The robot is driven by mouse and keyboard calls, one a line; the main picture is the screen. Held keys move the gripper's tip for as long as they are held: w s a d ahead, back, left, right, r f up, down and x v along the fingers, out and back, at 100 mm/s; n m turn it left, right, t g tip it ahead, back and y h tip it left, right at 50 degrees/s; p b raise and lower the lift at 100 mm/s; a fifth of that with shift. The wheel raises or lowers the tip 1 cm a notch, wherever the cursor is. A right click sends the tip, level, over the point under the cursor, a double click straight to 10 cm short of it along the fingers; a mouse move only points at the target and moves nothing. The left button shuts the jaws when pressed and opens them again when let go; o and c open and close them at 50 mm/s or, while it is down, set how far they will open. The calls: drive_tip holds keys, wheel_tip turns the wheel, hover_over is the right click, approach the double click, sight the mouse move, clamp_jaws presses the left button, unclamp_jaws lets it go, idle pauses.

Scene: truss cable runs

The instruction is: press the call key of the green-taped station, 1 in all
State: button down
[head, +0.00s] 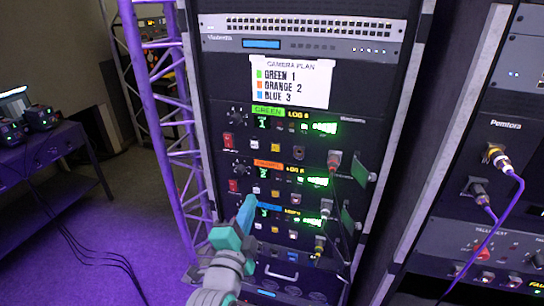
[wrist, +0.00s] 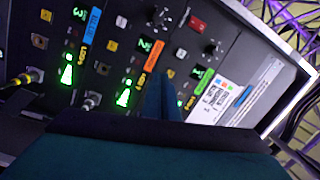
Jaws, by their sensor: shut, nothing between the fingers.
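The green-taped station (head: 268,112) is the top of three stacked panels, with green tape and a lit "1" display. Below it is a row of small square keys, one pale (head: 254,145); I cannot read which is the call key. In the wrist view its green tape (wrist: 206,81) is right of my fingers. The orange-taped station (head: 268,163) is in the middle, the blue-taped one below. My gripper (head: 247,203) is shut and empty, in front of the lower left panels, below the green station. It also shows in the wrist view (wrist: 161,92); contact cannot be told.
A camera plan card (head: 291,82) above the stations lists green 1, orange 2, blue 3. A purple truss (head: 150,100) stands left of the rack. Another rack with purple cables (head: 505,215) stands right.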

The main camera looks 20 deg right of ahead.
drive_tip(key=r+m, duration=0.1)
drive_tip(key=r, duration=0.1)
drive_tip(key=d+r+m+g, duration=0.1)
drive_tip(key=m, duration=0.1)
drive_tip(key=r+m+h, duration=0.1)
drive_tip(key=r+m, duration=0.1)
drive_tip(key=shift+w+d+r, duration=0.25)
drive_tip(key=shift+d+r, duration=0.05)
drive_tip(key=shift+d, duration=0.1)
drive_tip(key=shift+w, duration=0.1)
